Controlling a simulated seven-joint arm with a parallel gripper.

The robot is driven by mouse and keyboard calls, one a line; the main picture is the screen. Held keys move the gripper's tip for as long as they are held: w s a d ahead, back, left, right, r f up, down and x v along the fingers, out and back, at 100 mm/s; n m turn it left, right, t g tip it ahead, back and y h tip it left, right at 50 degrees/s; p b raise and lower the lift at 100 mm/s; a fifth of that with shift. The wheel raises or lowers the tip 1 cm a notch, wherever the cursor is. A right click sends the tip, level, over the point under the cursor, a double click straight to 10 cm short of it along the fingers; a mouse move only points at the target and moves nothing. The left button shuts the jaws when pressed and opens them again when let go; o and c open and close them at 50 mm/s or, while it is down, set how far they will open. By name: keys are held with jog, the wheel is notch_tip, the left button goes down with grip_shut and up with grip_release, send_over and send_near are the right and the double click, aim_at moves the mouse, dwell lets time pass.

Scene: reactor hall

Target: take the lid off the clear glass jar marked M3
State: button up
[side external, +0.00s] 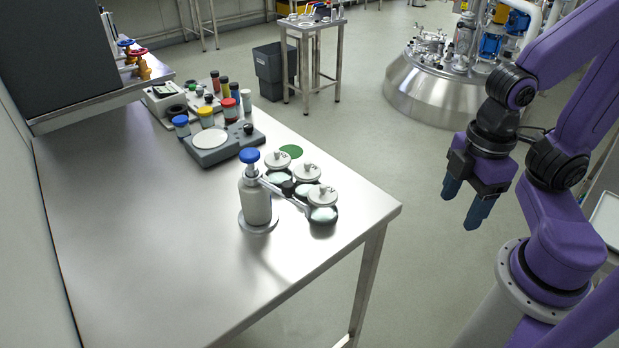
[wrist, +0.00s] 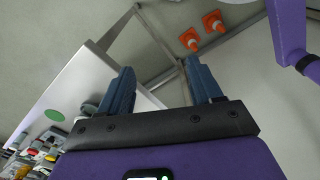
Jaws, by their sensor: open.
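Three glass jars with pale round knobbed lids stand close together near the table's right edge in the side view: a rear jar's lid (side external: 277,160), a middle jar's lid (side external: 307,173) and a front jar's lid (side external: 322,195). All three lids sit on their jars. No M3 marking is legible, so I cannot tell which jar bears it. My gripper (side external: 465,205) is open and empty, off the table to the right of the jars and well apart from them. Its two blue fingers also show in the wrist view (wrist: 160,70), with nothing between them.
A pale bottle-shaped stand (side external: 257,200) with a blue knob and an arm reaching to the jars stands left of them. A green disc (side external: 291,151) lies behind. A scale (side external: 210,142) and colour-capped containers stand farther back. The table's front (side external: 180,270) is clear.

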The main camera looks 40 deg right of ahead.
jog(key=shift+o, duration=0.3)
jog(key=shift+w, duration=0.1)
notch_tip(320, 180, up, 9)
jog(key=n, duration=0.2)
send_over(307, 163)
jog(key=f, duration=1.2)
jog(key=shift+w, duration=0.2)
jog(key=shift+s+f, duration=0.15)
jog(key=shift+f, duration=2.55)
jog(key=c, duration=0.8)
